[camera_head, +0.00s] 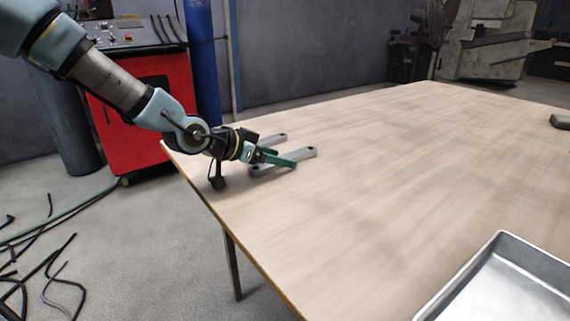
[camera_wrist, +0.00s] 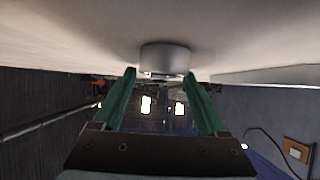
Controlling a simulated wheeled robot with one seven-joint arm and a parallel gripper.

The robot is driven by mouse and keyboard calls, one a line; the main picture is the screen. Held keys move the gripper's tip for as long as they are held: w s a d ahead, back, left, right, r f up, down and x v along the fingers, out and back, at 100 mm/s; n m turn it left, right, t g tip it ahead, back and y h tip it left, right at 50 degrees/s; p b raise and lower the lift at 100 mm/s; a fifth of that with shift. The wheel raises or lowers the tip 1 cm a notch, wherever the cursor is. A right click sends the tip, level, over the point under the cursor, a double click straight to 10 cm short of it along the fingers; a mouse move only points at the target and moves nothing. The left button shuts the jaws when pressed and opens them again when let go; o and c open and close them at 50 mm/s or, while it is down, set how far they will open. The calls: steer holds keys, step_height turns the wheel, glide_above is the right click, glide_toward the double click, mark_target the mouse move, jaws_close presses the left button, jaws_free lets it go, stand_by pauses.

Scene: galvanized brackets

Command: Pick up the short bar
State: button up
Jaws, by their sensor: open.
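Parts of both are hidden by my gripper, so I cannot tell which is the short bar. My gripper (camera_head: 284,158) is low over the table, its green fingers open at the front bar. In the wrist view, a rounded grey bar end (camera_wrist: 165,57) shows between and just beyond the fingertips (camera_wrist: 160,74). I cannot tell whether they touch it.
The wooden table (camera_head: 400,160) is clear across its middle. A shallow metal tray (camera_head: 500,285) sits at the near right. A dark object (camera_head: 560,121) lies at the right edge. A red cabinet (camera_head: 150,125) stands on the floor beyond the table's left corner.

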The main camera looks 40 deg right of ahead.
jaws_close()
stand_by(0.6)
